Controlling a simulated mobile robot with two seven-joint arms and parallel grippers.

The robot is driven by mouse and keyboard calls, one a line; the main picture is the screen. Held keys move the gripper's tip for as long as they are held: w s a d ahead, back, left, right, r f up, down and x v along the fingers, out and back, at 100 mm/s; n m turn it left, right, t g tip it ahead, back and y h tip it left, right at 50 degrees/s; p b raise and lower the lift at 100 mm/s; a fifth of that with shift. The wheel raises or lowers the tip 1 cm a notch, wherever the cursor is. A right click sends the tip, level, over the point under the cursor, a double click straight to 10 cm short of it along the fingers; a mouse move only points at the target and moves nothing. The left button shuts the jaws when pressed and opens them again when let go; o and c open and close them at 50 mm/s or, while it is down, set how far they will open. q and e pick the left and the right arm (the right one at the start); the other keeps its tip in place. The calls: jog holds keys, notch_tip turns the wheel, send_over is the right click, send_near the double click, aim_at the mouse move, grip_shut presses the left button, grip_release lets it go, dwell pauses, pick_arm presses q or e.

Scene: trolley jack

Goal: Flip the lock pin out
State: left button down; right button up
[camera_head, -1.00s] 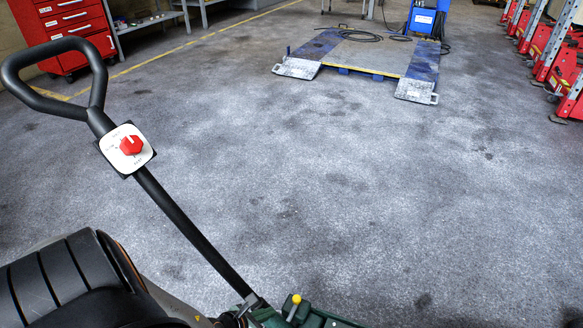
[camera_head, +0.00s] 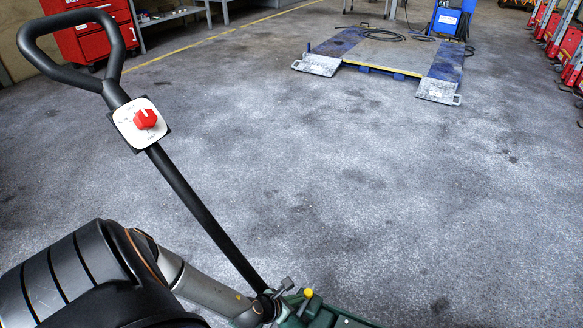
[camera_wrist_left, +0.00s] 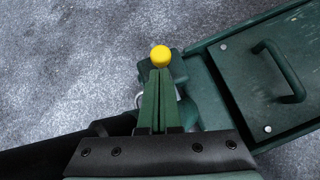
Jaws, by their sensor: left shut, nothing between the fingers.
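The green trolley jack (camera_head: 338,318) shows at the bottom edge of the head view. Its long black handle (camera_head: 205,208) rises to the upper left, with a loop grip. A yellow knob (camera_head: 308,293) stands on the jack, and it shows in the wrist view (camera_wrist_left: 160,56) just beyond my fingertips. My left gripper (camera_wrist_left: 158,78) is shut and empty, its green fingers together and pointing at the knob; I cannot tell whether they touch it. The lock pin cannot be told apart with certainty. My right gripper is out of view.
A white plate with a red dial (camera_head: 145,119) sits on the handle. A green cover with a bar grip (camera_wrist_left: 283,75) lies right of my fingers. A blue lift platform (camera_head: 375,57) and red cabinet (camera_head: 92,40) stand far back. The floor between is clear.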

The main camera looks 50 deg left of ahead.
pick_arm(q)
jog(key=shift+w, duration=0.15)
jog(key=w, duration=0.2)
jog(key=w+a, duration=0.1)
jog(key=shift+w+a+p, duration=0.1)
jog(key=shift+w+p, duration=0.2)
jog(key=shift+w, duration=0.05)
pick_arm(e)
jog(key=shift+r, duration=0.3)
pick_arm(q)
jog(key=shift+w+r, duration=0.1)
jog(key=shift+r, duration=0.15)
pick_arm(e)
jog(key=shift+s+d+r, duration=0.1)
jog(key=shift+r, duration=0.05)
